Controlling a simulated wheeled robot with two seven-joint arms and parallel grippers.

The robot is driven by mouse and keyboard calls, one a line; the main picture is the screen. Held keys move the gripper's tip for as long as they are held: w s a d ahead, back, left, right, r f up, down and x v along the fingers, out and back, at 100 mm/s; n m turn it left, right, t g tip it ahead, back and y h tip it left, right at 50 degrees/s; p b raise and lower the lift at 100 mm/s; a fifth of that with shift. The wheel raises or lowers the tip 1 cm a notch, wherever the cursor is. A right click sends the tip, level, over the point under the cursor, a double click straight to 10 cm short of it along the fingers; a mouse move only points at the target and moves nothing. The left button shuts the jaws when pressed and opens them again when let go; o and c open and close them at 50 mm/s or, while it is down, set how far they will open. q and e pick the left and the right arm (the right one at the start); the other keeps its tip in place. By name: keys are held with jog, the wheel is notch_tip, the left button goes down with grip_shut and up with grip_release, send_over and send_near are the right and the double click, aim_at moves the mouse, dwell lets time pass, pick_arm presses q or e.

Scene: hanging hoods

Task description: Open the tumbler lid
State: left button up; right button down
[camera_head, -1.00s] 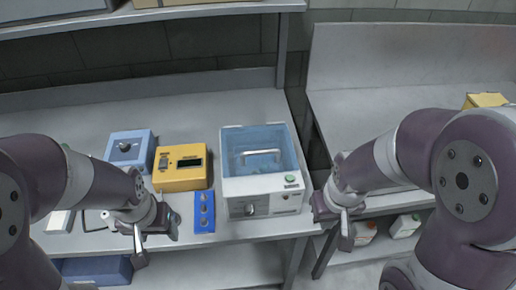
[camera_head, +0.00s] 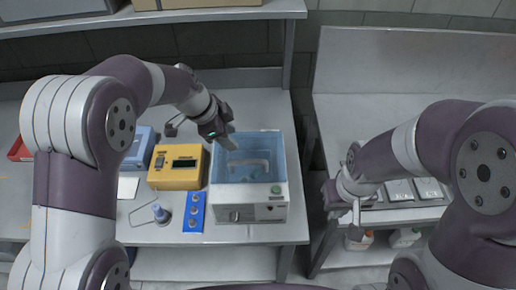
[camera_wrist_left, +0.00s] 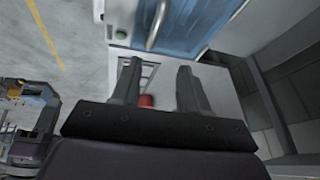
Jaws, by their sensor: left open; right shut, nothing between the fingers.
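The tumbler (camera_head: 250,207) is a white box on the bench with a see-through blue lid (camera_head: 272,150) that looks shut. A pale bar handle (camera_head: 262,163) runs across the lid. My left gripper (camera_head: 223,130) is open and empty, above the back left corner of the lid. In the left wrist view its two fingers (camera_wrist_left: 157,78) are spread. The handle (camera_wrist_left: 157,24) and the blue lid (camera_wrist_left: 195,25) lie past the fingertips at the top, apart from them. My right gripper (camera_head: 354,207) is shut and empty, right of the tumbler.
A yellow device (camera_head: 174,180) and a blue strip with knobs (camera_head: 194,212) stand left of the tumbler. A blue box (camera_head: 138,150) is further left. A shelf (camera_head: 220,13) spans the back above. Bench behind the tumbler is clear.

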aim_at(247, 161)
pick_arm(q)
jog(key=d+f+p, duration=0.1)
jog(key=f, duration=0.2)
jog(key=d+f+m+p, duration=0.1)
jog(key=f+p, duration=0.1)
jog(key=f, duration=0.1)
jog(key=w+d+f+m+p, duration=0.1)
jog(key=f, duration=0.3)
jog(key=shift+s+f+p, duration=0.1)
jog(key=shift+f+p, duration=0.2)
jog(key=shift+f, duration=0.2)
jog(key=shift+d+f, duration=0.15)
jog(key=shift+d, duration=0.05)
jog(key=shift+c, duration=0.2)
grip_shut()
pick_arm(e)
jog(key=r, duration=0.1)
jog(key=a+r, duration=0.1)
jog(key=r, duration=0.1)
jog(key=s+r, duration=0.1)
jog(key=r, duration=0.1)
jog(key=shift+a, duration=0.25)
